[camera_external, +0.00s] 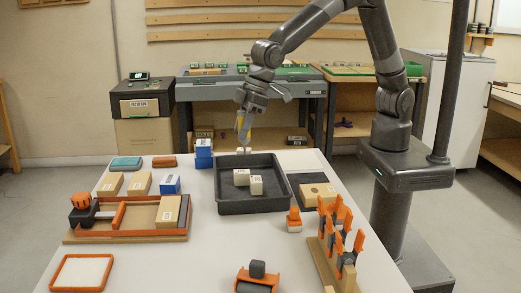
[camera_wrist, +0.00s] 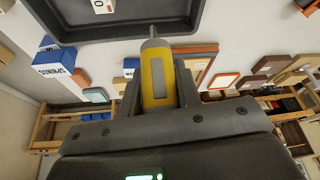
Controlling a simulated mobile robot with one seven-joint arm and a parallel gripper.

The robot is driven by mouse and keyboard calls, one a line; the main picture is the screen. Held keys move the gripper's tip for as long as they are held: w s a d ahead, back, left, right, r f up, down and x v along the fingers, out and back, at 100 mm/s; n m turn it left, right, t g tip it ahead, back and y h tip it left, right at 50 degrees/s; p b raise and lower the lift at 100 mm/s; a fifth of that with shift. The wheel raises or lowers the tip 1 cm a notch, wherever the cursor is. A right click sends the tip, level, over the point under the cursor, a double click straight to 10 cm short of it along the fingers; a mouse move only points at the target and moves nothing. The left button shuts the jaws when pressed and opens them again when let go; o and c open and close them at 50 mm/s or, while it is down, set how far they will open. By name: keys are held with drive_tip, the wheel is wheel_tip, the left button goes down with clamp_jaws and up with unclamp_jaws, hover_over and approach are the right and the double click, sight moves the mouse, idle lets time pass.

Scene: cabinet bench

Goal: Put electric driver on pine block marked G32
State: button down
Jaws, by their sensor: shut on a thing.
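My gripper (camera_external: 244,120) is shut on the yellow and grey electric driver (camera_wrist: 158,75), whose grey tip points away from the wrist. In the external view the driver (camera_external: 244,134) hangs tip down above the back edge of the dark tray. Several pine-coloured blocks with white labels are in the external view: one block (camera_external: 110,185) and another block (camera_external: 140,183) at the left, one block (camera_external: 168,209) in the wooden clamp fixture. The labels are too small to read, so I cannot tell which is G32.
The dark tray (camera_external: 225,205) holds pale blocks. Blue boxes (camera_external: 204,152) stand left of its back corner. A wooden rack with orange parts (camera_external: 338,245) stands at the right, and an orange-framed tile (camera_external: 82,272) lies front left.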

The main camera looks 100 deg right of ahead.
drive_tip(key=s+d+n+y, duration=0.15)
drive_tip(key=s+d, duration=0.25)
drive_tip(key=s, duration=0.6)
drive_tip(key=s+d+n, duration=0.2)
drive_tip(key=s+d, duration=0.1)
drive_tip(key=s, duration=0.6)
drive_tip(key=shift+s+a+f, duration=0.35)
drive_tip(key=shift+a+f, duration=1.4)
drive_tip(key=shift+a, duration=0.15)
drive_tip(key=shift+s+a+f, duration=0.3)
drive_tip(key=shift+a+f, duration=1.4)
drive_tip(key=shift+a, duration=0.15)
drive_tip(key=shift+s+a+f, duration=0.35)
drive_tip(key=shift+a+f, duration=1.4)
drive_tip(key=shift+a, duration=0.15)
drive_tip(key=shift+f, duration=0.15)
drive_tip(key=c, duration=1.1)
unclamp_jaws()
drive_tip(key=shift+o, duration=0.2)
